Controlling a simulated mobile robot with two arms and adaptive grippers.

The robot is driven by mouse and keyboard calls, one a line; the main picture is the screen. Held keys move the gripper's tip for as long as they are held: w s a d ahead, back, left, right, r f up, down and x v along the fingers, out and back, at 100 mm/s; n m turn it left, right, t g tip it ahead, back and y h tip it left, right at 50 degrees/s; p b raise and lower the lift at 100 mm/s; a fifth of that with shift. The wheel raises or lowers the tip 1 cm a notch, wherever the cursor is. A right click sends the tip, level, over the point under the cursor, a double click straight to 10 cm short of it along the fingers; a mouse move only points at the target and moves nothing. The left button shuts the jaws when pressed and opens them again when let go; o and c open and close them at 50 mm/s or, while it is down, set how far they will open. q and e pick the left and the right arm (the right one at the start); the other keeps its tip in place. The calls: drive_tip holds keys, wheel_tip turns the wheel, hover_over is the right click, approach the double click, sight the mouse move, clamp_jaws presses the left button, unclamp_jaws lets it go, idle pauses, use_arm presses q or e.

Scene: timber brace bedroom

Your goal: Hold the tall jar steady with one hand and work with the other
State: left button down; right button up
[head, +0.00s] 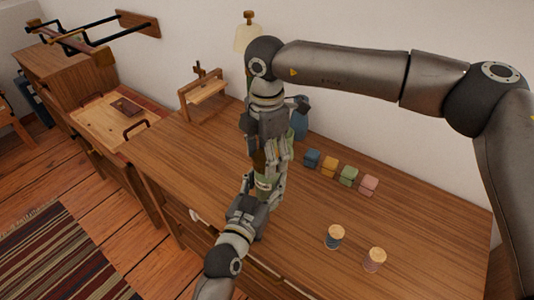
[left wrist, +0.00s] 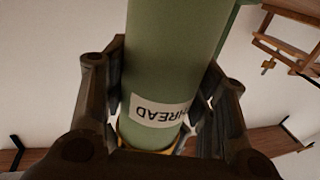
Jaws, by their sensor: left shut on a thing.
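The tall jar is green with a label reading "THREAD"; it fills the middle of the left wrist view (left wrist: 172,55). In the head view only a strip of the jar (head: 262,181) shows between my grippers. My left gripper (head: 262,198) comes in low from the front and is shut around the jar, with a finger on each side of it in the left wrist view. My right gripper (head: 272,160) points down from above at the jar's top. Its fingers overlap the jar's upper part, so whether they touch it or are closed is hidden.
Blue (head: 312,158), orange (head: 329,166), green (head: 348,176) and pink (head: 368,185) blocks stand in a row on the wooden worktop (head: 420,215). Two small lidded jars, blue (head: 334,237) and pink (head: 374,259), stand nearer. A wooden stand (head: 205,97) is at the back left.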

drive_tip(key=m, duration=0.5)
drive_tip(key=shift+w, duration=0.1)
drive_tip(key=m, duration=0.5)
drive_tip(key=o, duration=0.8)
drive_tip(key=shift+c, duration=0.2)
drive_tip(key=shift+r, duration=2.3)
drive_tip(key=shift+c, duration=0.4)
